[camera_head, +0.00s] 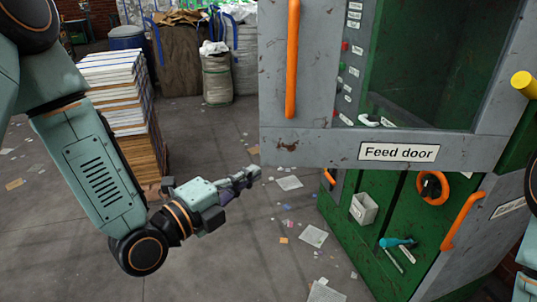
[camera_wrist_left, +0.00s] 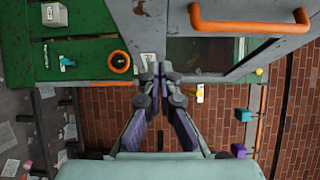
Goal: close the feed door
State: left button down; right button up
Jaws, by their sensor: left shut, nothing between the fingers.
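The feed door (camera_head: 398,151) is a scuffed grey frame with a window and a name label, at the upper right of the head view. It appears swung out from the green cabinet (camera_head: 340,215). Its upright orange handle (camera_head: 292,60) is on its left side. My left gripper (camera_head: 250,175) is shut and empty, just left of and below the door's lower left corner in the picture. In the left wrist view the shut fingertips (camera_wrist_left: 158,68) appear by the grey door (camera_wrist_left: 165,25), with its handle (camera_wrist_left: 250,26) to the right. Contact cannot be told. My right gripper is out of sight.
A lower grey door with an orange handle (camera_head: 462,220) is below the feed door. A white box (camera_head: 363,209) and an orange ring (camera_head: 433,188) are on the green cabinet. Stacked boards (camera_head: 120,95) and sacks (camera_head: 217,75) stand behind left. Paper scraps litter the floor.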

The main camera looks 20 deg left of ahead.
pick_arm(q)
jog(key=w+d, duration=0.1)
jog(key=w, duration=0.8)
jog(key=shift+d+p, duration=0.35)
jog(key=shift+p, duration=0.05)
